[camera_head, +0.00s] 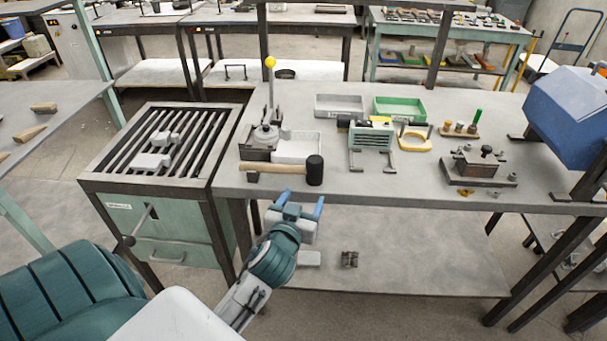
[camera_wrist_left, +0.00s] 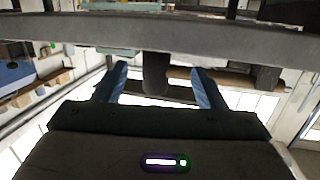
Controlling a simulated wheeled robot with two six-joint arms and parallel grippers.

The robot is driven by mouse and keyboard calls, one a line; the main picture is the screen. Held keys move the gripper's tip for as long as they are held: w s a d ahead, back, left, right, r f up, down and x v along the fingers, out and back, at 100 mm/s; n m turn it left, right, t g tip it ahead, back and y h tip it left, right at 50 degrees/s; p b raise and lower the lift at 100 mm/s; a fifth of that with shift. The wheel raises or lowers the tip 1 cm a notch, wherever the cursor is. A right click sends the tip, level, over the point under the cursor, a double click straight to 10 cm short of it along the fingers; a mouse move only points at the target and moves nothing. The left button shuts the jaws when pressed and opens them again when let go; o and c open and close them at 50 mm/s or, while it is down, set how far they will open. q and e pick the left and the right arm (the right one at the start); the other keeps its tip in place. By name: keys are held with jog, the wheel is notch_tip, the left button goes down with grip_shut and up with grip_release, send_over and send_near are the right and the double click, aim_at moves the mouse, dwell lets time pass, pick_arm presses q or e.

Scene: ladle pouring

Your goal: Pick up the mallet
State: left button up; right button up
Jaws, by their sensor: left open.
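The mallet (camera_head: 314,171) lies near the front edge of the workbench (camera_head: 430,187). Its dark head is at the right and its light wooden handle points left. My left gripper (camera_head: 302,201) is open and empty, with its blue fingers spread. In the head view it appears just below the mallet head, in front of the bench edge and apart from the mallet. In the left wrist view the open fingers (camera_wrist_left: 160,78) point toward a grey beam, with a dark upright shape between them. My right gripper is not in view.
A grey tray (camera_head: 339,101) and a green tray (camera_head: 415,101) stand at the back. A yellow-knobbed lever tool (camera_head: 266,133) and a white tray (camera_head: 297,158) are behind the mallet. A vise-like block (camera_head: 477,167) and blue machine (camera_head: 570,115) are right.

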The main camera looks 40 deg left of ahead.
pick_arm(q)
jog(key=t, duration=0.1)
send_near(318, 156)
jog(key=f, duration=0.2)
jog(key=x, duration=0.1)
jog(key=p+x, duration=0.1)
jog(key=x, duration=0.1)
jog(key=r+x, duration=0.1)
jog(key=x, duration=0.1)
jog(key=shift+a, duration=0.1)
jog(key=shift+r+p+x, duration=0.1)
jog(key=shift+p+x, duration=0.45)
jog(key=shift+x, duration=0.55)
jog(key=shift+r+p+x, duration=0.15)
jog(key=shift+p+x, duration=0.4)
jog(key=shift+x, duration=0.55)
jog(key=shift+w+a+f, duration=0.15)
jog(key=shift+w+a, duration=0.05)
jog(key=shift+w, duration=0.3)
grip_shut()
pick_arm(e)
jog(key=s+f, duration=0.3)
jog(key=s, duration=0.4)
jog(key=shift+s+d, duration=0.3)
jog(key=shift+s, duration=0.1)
